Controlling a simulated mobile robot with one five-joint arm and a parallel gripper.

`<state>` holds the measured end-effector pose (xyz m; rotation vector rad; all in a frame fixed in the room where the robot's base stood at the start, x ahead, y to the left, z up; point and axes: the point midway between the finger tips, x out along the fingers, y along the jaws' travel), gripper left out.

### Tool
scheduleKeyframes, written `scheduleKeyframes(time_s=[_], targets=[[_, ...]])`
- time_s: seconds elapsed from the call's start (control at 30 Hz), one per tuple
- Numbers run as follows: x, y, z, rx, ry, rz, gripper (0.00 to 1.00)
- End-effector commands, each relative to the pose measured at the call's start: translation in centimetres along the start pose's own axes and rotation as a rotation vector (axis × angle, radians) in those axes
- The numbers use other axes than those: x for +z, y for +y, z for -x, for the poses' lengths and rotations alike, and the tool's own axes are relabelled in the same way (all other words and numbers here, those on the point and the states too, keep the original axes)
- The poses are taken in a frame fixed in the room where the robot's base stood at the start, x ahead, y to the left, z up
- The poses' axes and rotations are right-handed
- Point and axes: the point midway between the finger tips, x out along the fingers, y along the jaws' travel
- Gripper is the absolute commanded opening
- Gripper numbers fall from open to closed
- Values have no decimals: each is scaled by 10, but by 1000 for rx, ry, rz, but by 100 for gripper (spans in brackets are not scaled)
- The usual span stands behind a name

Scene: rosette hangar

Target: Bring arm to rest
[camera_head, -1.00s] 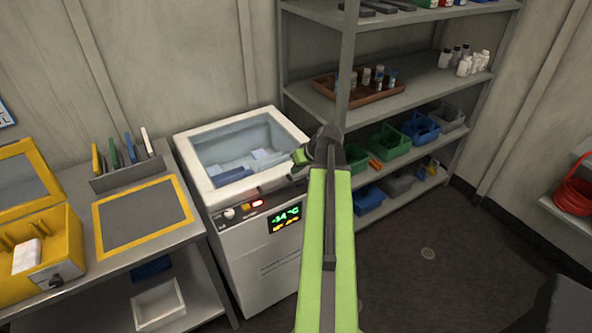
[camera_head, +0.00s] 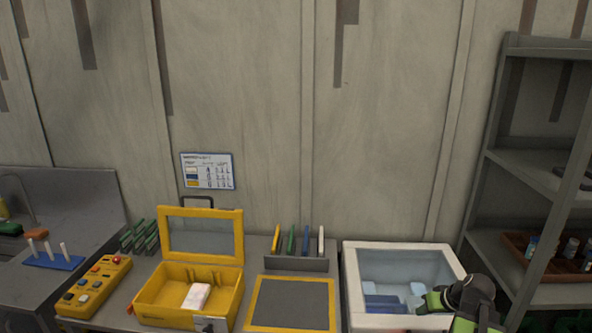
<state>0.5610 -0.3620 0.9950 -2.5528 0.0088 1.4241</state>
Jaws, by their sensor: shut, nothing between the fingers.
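Part of my arm, a dark joint with bright green links, shows at the lower right edge of the head view. It stands in front of the right front corner of the white chest freezer (camera_head: 352,290). My gripper's fingers are not visible; they are hidden behind the joint or out of frame.
The freezer is open with blue and pale packs inside. Left of it are a yellow-framed grey mat (camera_head: 290,303), a rack of coloured tools (camera_head: 296,264), an open yellow case (camera_head: 170,313) and a yellow button box (camera_head: 92,287). A grey shelf unit (camera_head: 497,150) stands at right.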

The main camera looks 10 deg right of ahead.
Motion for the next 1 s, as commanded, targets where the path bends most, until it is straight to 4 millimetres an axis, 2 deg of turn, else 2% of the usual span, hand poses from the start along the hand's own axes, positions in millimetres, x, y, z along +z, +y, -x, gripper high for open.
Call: scheduleKeyframes(time_s=[0.03, 0.13, 0.17, 0.2, 0.3, 0.4, 0.5, 0.57, 0.6, 0.7, 0.83, 1.0], targets=[[-13, -46, -19, -36, -22, 75, 0], [-23, -129, -49, -90, -82, 210, 0], [-23, -154, -57, -104, -104, 245, 0], [-20, -188, -66, -121, -136, 291, 0], [-6, -263, -83, -145, -221, 380, 0], [15, -321, -91, -141, -305, 435, 0], [39, -363, -92, -108, -386, 458, 0], [54, -378, -91, -65, -438, 447, 0], [64, -379, -87, -15, -477, 412, 0], [74, -354, -78, 99, -532, 278, 0], [79, -348, -74, 151, -555, 180, 0], [78, -348, -74, 154, -552, 161, 0]])
